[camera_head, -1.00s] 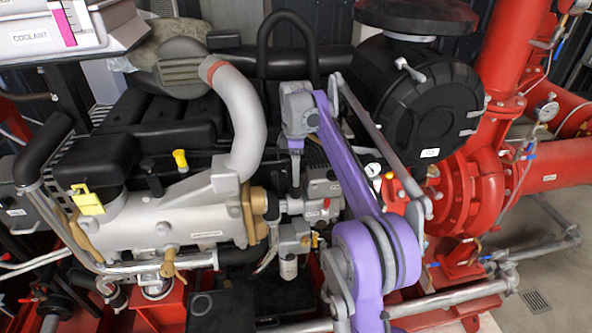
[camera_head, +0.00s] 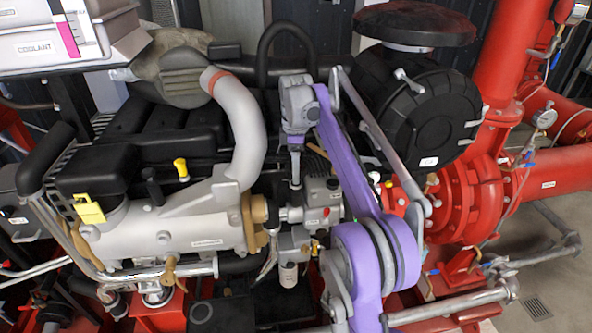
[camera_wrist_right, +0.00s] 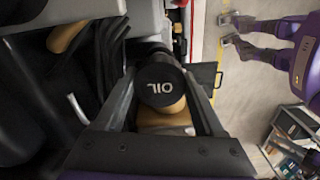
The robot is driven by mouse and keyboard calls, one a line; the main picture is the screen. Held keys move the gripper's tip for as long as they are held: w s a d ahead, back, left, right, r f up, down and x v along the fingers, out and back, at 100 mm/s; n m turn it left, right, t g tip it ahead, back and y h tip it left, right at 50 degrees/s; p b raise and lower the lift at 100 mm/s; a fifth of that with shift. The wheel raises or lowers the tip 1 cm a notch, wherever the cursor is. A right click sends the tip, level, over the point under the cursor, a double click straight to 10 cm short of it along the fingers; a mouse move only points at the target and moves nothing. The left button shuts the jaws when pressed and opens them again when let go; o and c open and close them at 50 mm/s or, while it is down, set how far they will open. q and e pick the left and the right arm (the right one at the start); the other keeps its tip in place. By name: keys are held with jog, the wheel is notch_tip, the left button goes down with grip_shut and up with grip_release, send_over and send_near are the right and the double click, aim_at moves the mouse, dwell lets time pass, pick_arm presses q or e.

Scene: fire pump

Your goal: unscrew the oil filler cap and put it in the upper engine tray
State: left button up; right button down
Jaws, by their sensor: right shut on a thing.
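The oil filler cap (camera_wrist_right: 160,84) is black and round, with OIL in white on its top, and sits between the fingers of my right gripper (camera_wrist_right: 162,90) in the right wrist view. The fingers are shut on its sides. A tan-gold part shows just beyond it; I cannot tell whether the cap still touches its filler neck. In the head view my right gripper (camera_head: 296,180) points down over the middle of the engine, and the cap is too small or hidden to make out. I cannot pick out the upper engine tray with certainty. My left gripper is not in view.
The silver intake pipe (camera_head: 240,125) curves left of my gripper. The black round air filter (camera_head: 415,110) stands to the right. The coolant box (camera_head: 60,40) is at upper left, and red pump piping (camera_head: 475,200) fills the right side.

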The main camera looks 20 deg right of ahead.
aim_at(301, 176)
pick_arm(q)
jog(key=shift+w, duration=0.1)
pick_arm(e)
jog(key=shift+r, duration=0.3)
jog(key=shift+s+a+r+b, duration=0.15)
jog(key=shift+s+a, duration=0.05)
jog(key=shift+s, duration=0.45)
jog(key=shift+s+a+r+b, duration=0.15)
jog(key=shift+s, duration=0.45)
jog(key=shift+s+a+r+b, duration=0.1)
jog(key=shift+s+a+r, duration=0.15)
jog(key=shift+s, duration=0.45)
jog(key=shift+s+a+r+b, duration=0.1)
jog(key=shift+s+r, duration=0.1)
jog(key=shift+s, duration=0.55)
jog(key=shift+s+a+r+b, duration=0.1)
jog(key=shift+s+a+r, duration=0.15)
jog(key=shift+s, duration=0.45)
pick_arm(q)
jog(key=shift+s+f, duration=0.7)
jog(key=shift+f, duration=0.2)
